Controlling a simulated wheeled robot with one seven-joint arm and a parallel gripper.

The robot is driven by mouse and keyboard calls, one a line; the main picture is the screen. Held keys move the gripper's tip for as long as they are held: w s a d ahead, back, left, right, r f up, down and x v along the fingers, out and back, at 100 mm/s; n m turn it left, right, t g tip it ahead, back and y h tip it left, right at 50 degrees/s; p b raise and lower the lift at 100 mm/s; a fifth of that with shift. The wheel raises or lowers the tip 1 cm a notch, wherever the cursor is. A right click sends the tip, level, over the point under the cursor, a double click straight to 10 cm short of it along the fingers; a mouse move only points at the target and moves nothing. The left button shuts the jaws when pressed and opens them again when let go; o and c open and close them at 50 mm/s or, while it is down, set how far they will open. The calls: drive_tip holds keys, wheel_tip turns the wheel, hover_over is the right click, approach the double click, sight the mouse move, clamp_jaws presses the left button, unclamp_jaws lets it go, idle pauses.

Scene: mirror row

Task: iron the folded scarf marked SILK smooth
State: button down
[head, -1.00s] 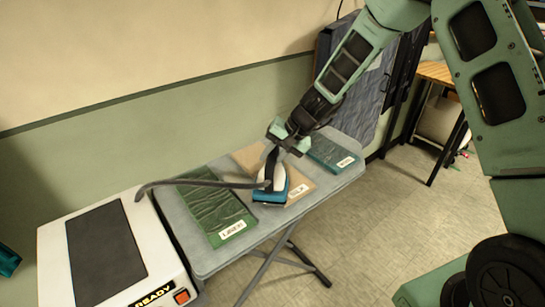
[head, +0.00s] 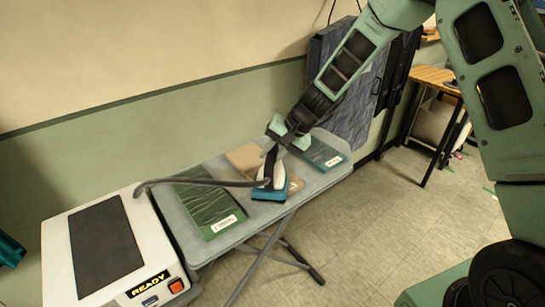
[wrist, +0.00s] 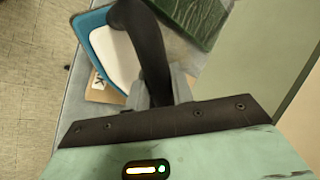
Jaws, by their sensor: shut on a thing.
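My gripper (head: 276,150) is shut on the dark handle of a teal and white iron (head: 270,190); the iron also shows in the wrist view (wrist: 112,48). The iron is over the front part of the tan folded scarf (head: 246,158), the middle one of three on the ironing board. I cannot tell whether its plate touches the cloth. The tan scarf's label (wrist: 99,84) is mostly hidden by the iron; a letter K shows in the wrist view. A green wrinkled scarf (head: 203,203) lies to the left and a teal scarf (head: 322,155) to the right, each with a white label.
A grey cord or hose runs left from the iron to a white station (head: 160,262) with a dark top, a READY sign and a red switch. The ironing board (head: 255,224) stands by the wall. A wooden table (head: 437,76) is at the back right.

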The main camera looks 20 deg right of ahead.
drive_tip(key=shift+r+p, duration=1.55)
drive_tip(key=shift+r, duration=0.95)
